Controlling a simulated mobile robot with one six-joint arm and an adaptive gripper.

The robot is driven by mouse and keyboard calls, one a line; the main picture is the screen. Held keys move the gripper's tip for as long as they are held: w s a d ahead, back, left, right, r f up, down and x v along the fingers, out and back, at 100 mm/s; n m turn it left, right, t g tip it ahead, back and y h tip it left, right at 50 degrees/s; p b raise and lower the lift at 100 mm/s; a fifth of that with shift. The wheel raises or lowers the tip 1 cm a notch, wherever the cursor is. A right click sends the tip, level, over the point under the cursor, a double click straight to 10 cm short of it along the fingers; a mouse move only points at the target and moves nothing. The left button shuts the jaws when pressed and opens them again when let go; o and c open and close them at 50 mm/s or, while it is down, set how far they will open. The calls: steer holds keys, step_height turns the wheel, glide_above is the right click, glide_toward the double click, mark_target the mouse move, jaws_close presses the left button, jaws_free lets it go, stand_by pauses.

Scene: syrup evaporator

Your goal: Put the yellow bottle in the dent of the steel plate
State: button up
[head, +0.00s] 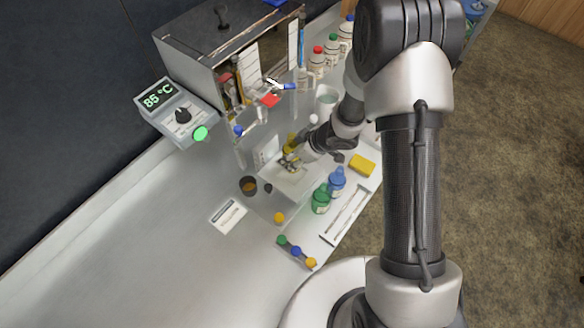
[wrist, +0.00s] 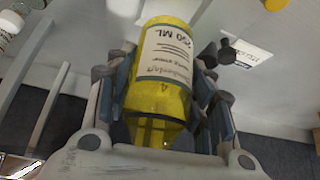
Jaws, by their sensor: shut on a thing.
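The yellow bottle (wrist: 160,85) is see-through, with a white label reading 250 ML. It lies between the two fingers of my gripper (wrist: 165,92), which is shut on it. In the head view, my gripper (head: 291,163) is over a pale grey raised surface (head: 283,187) that may be the steel plate. The bottle shows there as a small yellow patch (head: 291,142), mostly covered by the gripper. I cannot make out the dent, nor whether the bottle touches the surface.
A dark cup (head: 248,186) and a white card (head: 228,215) are to the left. A steel cabinet (head: 225,45) stands behind. The left counter is clear.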

step_height(320, 180, down, 5)
steer(key=shift+w+b, duration=0.1)
steer(key=shift+b, duration=1.05)
steer(key=shift+r, duration=0.1)
steer(key=o, duration=0.7)
steer(key=shift+f, duration=0.2)
steer(key=o, duration=0.5)
